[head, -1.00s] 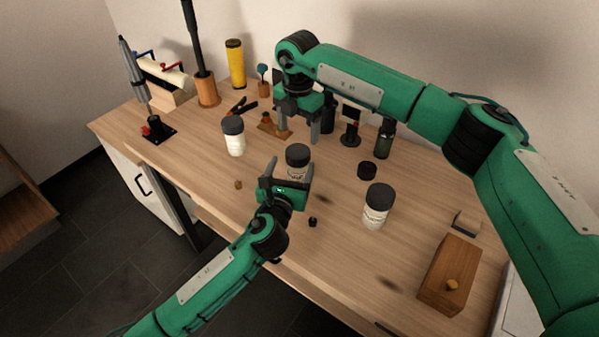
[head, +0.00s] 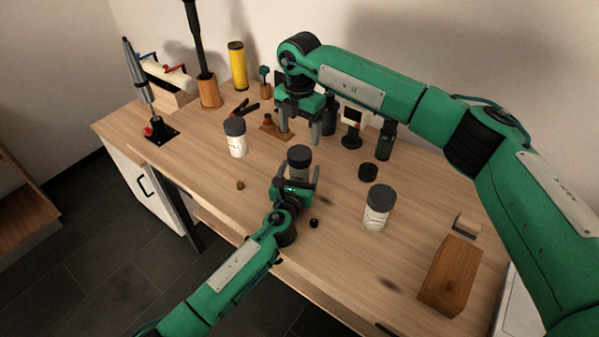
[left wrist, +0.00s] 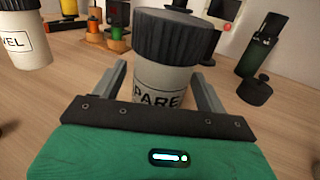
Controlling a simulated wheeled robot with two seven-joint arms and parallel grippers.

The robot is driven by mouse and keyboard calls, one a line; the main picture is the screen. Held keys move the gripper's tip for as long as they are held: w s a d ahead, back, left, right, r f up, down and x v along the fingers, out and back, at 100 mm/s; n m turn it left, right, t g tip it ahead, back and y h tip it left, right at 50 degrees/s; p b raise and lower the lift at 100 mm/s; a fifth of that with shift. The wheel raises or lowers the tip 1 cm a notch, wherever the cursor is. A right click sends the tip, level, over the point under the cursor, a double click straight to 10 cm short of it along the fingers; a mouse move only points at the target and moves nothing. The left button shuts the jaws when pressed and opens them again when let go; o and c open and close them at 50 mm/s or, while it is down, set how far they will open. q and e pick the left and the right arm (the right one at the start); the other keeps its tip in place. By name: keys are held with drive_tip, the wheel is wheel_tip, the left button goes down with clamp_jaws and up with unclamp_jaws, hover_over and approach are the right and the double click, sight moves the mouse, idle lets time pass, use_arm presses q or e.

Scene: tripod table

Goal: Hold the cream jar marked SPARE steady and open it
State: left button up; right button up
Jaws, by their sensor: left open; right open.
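The cream jar marked SPARE (head: 299,159) stands upright in the middle of the table with its dark ribbed lid on. In the left wrist view the jar (left wrist: 158,88) shows "PARE" on its label; the first letter is hidden. My left gripper (head: 297,176) is open at the near side of the jar, one finger on each side. Its fingers also show in the left wrist view (left wrist: 162,78); I cannot tell whether they touch the jar. My right gripper (head: 300,138) is open and empty, pointing down above and behind the jar.
A similar jar (head: 236,138) stands to the left and another (head: 377,208) to the right. A black cap (head: 368,172), a small black knob (head: 314,223) and a brown knob (head: 240,185) lie nearby. A wooden box (head: 450,275) is at the right. The front-left tabletop is mostly clear.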

sight(299, 153)
use_arm(q)
drive_tip(key=shift+w, duration=0.15)
drive_tip(key=shift+c, duration=0.4)
clamp_jaws()
use_arm(e)
drive_tip(key=m, duration=0.4)
drive_tip(key=shift+f, duration=4)
